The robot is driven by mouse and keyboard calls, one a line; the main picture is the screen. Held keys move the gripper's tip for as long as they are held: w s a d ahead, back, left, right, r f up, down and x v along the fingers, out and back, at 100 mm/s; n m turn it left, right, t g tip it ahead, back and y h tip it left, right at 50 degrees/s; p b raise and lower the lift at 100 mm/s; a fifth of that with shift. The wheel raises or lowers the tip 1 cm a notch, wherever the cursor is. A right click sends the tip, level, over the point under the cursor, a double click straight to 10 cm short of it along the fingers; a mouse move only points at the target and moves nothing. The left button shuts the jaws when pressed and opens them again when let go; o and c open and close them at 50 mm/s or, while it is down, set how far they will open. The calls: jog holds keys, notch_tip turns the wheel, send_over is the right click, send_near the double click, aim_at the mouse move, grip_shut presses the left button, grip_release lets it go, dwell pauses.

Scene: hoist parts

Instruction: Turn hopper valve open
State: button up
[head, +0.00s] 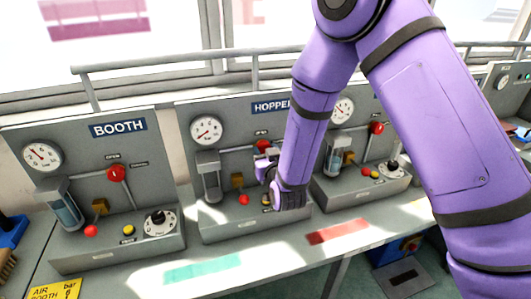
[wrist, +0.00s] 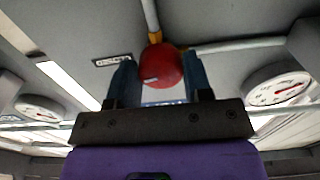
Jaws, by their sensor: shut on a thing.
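The grey hopper panel (head: 188,125) stands in the middle of the bench in the head view, its blue HOPPER label partly hidden by my arm. Its red valve (head: 263,145) is mostly covered by my gripper (head: 265,156). In the wrist view the round red valve hub (wrist: 161,66) sits between the two dark blue fingers of my gripper (wrist: 160,72), which is shut on it. Grey pipes run from the hub upward and to the right there. The valve's exact angle is hard to read.
The booth panel (head: 75,140), with its own red valve (head: 116,173), stands to the left. Another panel (head: 385,187) stands to the right, partly behind my arm. A hopper gauge (head: 206,130) is left of the gripper. A rail (head: 160,62) runs behind the panels.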

jog(key=shift+d+n, duration=0.15)
jog(key=shift+n, duration=7.65)
jog(key=o, duration=0.9)
jog(key=shift+r, duration=0.1)
jog(key=v, duration=1)
jog(key=shift+s+d, duration=0.1)
jog(key=shift+s, duration=0.3)
